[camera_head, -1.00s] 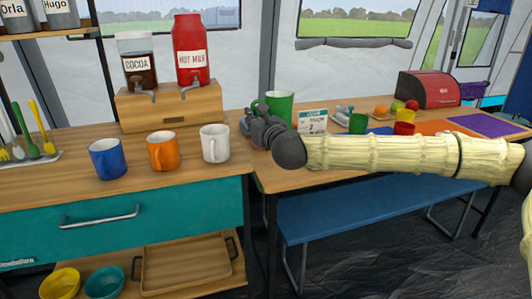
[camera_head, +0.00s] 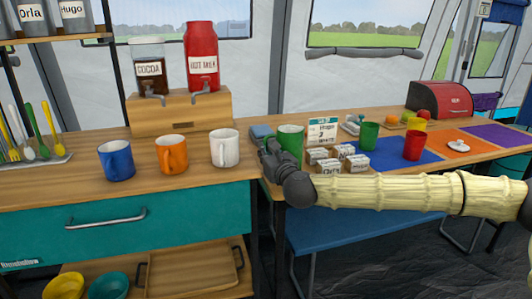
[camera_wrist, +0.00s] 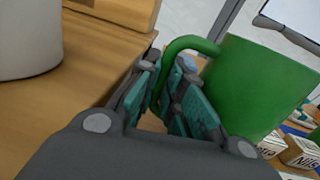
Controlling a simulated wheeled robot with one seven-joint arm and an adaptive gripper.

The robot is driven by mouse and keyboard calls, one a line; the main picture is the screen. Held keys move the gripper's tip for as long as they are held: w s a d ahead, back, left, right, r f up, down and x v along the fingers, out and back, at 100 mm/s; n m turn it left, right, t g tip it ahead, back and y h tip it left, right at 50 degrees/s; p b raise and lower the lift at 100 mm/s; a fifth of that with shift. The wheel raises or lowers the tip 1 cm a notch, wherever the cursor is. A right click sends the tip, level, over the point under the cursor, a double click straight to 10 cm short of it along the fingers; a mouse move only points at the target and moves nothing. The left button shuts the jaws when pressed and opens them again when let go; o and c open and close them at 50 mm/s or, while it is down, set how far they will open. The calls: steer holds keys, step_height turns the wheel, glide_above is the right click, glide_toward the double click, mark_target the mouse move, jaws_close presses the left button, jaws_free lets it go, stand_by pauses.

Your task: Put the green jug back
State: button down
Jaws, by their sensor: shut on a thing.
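The green jug (camera_head: 291,138) is at the near left end of the right-hand table, upright, in the head view. My gripper (camera_head: 266,150) is at its left side. In the wrist view the fingers of my gripper (camera_wrist: 168,88) are closed around the handle of the green jug (camera_wrist: 255,85). The jug's base is partly hidden, so I cannot tell whether it rests on the table or hangs just above it.
Small labelled boxes (camera_head: 330,160) and a card (camera_head: 322,130) stand right of the jug. A white mug (camera_head: 224,148), orange mug (camera_head: 172,154) and blue mug (camera_head: 115,160) stand on the left counter. A smaller green cup (camera_head: 369,136) and red cup (camera_head: 413,146) are farther right.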

steer(key=shift+f, duration=0.15)
steer(key=c, duration=1.5)
jaws_free()
steer(key=shift+c, duration=0.2)
steer(key=shift+r, duration=0.2)
steer(key=p+v, duration=0.2)
steer(key=v, duration=1)
